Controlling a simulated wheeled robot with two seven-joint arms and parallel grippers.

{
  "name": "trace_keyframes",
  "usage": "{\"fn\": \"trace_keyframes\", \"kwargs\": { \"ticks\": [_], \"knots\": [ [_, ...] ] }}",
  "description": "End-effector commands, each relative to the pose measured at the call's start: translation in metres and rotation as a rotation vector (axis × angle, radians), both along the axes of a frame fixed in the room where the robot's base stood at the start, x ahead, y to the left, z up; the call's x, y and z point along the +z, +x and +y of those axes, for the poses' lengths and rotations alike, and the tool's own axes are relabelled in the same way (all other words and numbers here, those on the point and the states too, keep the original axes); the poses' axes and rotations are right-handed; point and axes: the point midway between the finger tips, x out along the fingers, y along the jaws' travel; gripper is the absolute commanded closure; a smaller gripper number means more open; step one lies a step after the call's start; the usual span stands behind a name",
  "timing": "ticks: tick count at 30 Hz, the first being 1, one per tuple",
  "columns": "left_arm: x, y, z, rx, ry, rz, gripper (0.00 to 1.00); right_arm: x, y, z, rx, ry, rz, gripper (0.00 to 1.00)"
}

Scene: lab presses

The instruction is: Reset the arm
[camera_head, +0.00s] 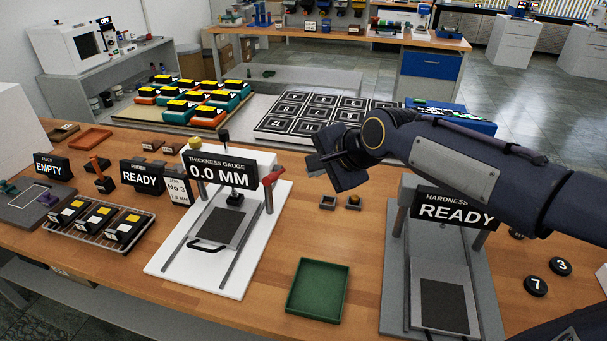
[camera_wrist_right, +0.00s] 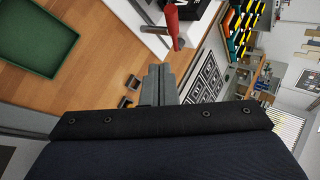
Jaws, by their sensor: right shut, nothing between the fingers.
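My right arm comes in from the right in the head view and stretches left above the bench. Its gripper (camera_head: 330,158) hangs over the bench, just right of the thickness gauge (camera_head: 178,262). In the right wrist view the gripper's fingers (camera_wrist_right: 160,80) are together with nothing between them. The gauge display reads 0.0 MM, and its red lever (camera_head: 268,180) is close to the gripper. Part of the hardness press (camera_head: 394,310) is hidden behind my right arm; its sign reads READY. My left gripper is not in the head view.
A green tray (camera_head: 317,261) lies on the bench front. Two small dark blocks (camera_head: 327,202) sit below the gripper. A rack (camera_head: 62,232) with black and yellow items is at left. Numbered black discs (camera_head: 535,286) lie at right.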

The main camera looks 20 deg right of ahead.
Motion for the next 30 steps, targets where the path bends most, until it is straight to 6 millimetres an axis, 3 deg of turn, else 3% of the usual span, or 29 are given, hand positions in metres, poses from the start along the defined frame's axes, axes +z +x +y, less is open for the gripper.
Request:
{"fn": "trace_keyframes", "kwargs": {
  "ticks": [4, 11, 14, 21, 24, 27, 30],
  "knots": [
    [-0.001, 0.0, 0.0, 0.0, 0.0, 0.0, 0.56, 0.01, -0.01, -0.004, -0.003, 0.001, -0.002, 1.0],
    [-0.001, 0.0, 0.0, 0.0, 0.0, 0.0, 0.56, 0.01, -0.021, -0.008, 0.016, -0.017, -0.002, 1.0],
    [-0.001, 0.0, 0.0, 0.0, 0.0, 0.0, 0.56, -0.002, -0.051, -0.014, 0.104, -0.089, -0.007, 1.0],
    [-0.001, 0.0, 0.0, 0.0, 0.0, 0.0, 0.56, -0.064, -0.173, -0.016, 0.533, -0.394, -0.051, 1.0],
    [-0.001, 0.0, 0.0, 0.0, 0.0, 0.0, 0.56, -0.09, -0.212, -0.009, 0.696, -0.497, -0.075, 1.0],
    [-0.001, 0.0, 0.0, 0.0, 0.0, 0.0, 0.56, -0.109, -0.236, -0.002, 0.809, -0.562, -0.095, 1.0],
    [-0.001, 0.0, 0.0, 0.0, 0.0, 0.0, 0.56, -0.118, -0.247, 0.001, 0.869, -0.596, -0.107, 1.0]
  ]
}}
